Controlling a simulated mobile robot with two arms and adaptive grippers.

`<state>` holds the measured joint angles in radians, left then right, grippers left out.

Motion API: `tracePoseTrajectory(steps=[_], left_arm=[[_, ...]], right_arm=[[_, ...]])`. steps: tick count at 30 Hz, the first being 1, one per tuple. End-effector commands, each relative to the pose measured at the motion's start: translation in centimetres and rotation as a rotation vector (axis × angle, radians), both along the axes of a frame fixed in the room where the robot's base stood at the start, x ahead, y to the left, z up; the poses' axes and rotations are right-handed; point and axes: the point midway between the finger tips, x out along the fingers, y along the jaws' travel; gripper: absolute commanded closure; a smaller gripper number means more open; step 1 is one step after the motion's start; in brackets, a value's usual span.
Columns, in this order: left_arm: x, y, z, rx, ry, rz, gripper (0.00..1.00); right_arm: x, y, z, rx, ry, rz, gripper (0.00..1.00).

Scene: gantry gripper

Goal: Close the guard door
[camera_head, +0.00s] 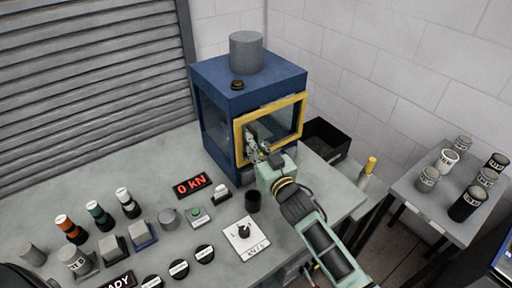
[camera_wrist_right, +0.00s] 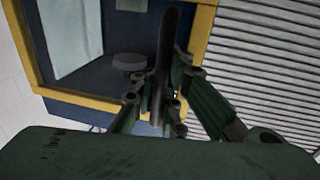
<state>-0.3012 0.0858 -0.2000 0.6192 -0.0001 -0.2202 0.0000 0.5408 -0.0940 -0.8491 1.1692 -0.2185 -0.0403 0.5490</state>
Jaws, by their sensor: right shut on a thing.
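The guard door (camera_head: 238,143) is a yellow frame with a clear pane on the front of a blue machine (camera_head: 215,80). It stands close to the machine's front; I cannot tell whether a gap remains. In the right wrist view the yellow frame (camera_wrist_right: 90,102) runs along the left and bottom. My right gripper (camera_head: 252,140) is at the left part of the door. It is shut on a dark upright bar, the door handle (camera_wrist_right: 170,45), which rises between its fingers in the wrist view. My left gripper is not in view.
The grey bench (camera_head: 150,170) holds a red "0 kN" display (camera_head: 191,185), a dial plate (camera_head: 246,237), a black cup (camera_head: 253,201) and several knobs and buttons. A black bin (camera_head: 326,137) stands right of the machine. A side table (camera_head: 425,195) carries several cylinders.

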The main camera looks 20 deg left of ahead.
Motion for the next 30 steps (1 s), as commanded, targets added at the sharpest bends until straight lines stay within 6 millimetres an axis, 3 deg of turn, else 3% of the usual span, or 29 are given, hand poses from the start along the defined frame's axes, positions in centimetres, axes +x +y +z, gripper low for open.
tracePoseTrajectory(steps=[7,8,12,23,30], left_arm=[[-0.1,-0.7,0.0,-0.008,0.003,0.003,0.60],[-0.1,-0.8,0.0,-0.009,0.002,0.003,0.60],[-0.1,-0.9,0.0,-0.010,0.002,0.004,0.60],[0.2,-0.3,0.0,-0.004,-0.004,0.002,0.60],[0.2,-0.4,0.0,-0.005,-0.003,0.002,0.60]], right_arm=[[-0.2,0.2,-0.2,-0.006,-0.003,0.004,1.00],[-0.2,0.2,-0.2,-0.006,-0.003,0.004,0.91],[-0.2,0.1,-0.2,-0.004,-0.001,0.003,0.81],[-0.3,-0.3,-0.1,-0.001,-0.001,0.001,0.81],[-2.7,-2.7,-0.2,-0.003,0.000,0.002,0.81]])
